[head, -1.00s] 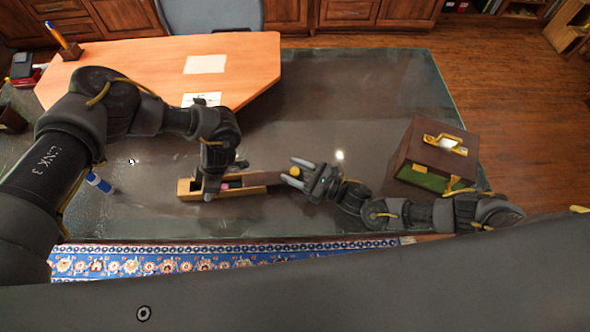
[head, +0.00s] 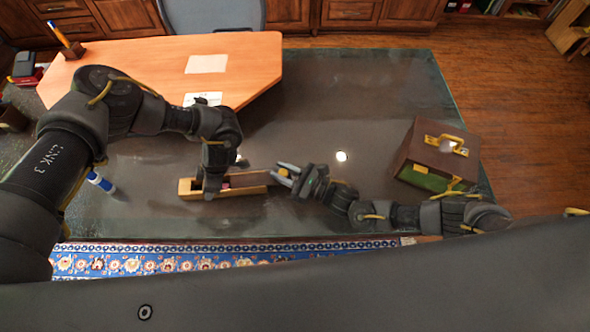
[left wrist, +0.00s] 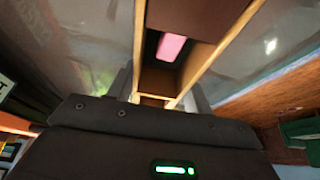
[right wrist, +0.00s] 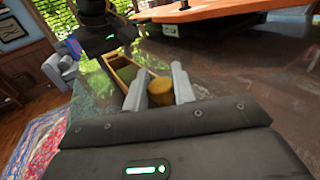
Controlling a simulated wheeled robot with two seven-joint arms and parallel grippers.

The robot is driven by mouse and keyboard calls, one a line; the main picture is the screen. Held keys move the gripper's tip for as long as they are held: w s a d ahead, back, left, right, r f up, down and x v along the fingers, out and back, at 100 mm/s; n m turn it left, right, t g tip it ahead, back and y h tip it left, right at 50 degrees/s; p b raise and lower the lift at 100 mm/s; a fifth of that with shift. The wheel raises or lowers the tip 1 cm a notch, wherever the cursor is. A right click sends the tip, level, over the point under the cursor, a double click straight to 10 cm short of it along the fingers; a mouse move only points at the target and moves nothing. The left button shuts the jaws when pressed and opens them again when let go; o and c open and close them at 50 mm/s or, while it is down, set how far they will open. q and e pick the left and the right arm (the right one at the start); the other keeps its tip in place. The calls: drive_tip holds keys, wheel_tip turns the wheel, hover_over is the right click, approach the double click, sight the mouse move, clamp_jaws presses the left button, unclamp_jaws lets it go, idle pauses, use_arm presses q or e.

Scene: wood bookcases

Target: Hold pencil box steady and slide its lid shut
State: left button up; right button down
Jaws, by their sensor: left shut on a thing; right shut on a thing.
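The long wooden pencil box (head: 186,189) lies on the glass desk. Its dark brown lid (head: 252,180) covers the right part, leaving the left part open. In the left wrist view the lid (left wrist: 192,18) sits between the box's pale side walls, and a pink item (left wrist: 172,46) shows inside, beside the lid's edge. My left gripper (head: 212,190) is shut on the box near its open end, one finger on each side. My right gripper (head: 280,176) is shut on the yellow knob (right wrist: 161,91) at the lid's right end. The left fingertips are partly hidden in the head view.
A brown case with a yellow handle (head: 420,155) stands to the right, near my right arm. A blue-and-white marker (head: 100,181) is at left. An orange wood desktop (head: 140,75) lies behind. The glass (head: 370,90) behind the right arm is clear.

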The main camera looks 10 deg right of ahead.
sight(259, 181)
drive_tip(key=a, duration=0.8)
drive_tip(key=shift+a, duration=0.15)
use_arm(q)
drive_tip(key=shift+d, duration=0.1)
use_arm(e)
drive_tip(key=c, duration=1.2)
unclamp_jaws()
drive_tip(key=shift+o, duration=0.2)
drive_tip(key=shift+s+d, duration=0.25)
drive_tip(key=shift+d, duration=0.2)
drive_tip(key=v, duration=1.1)
drive_tip(key=shift+s, duration=0.1)
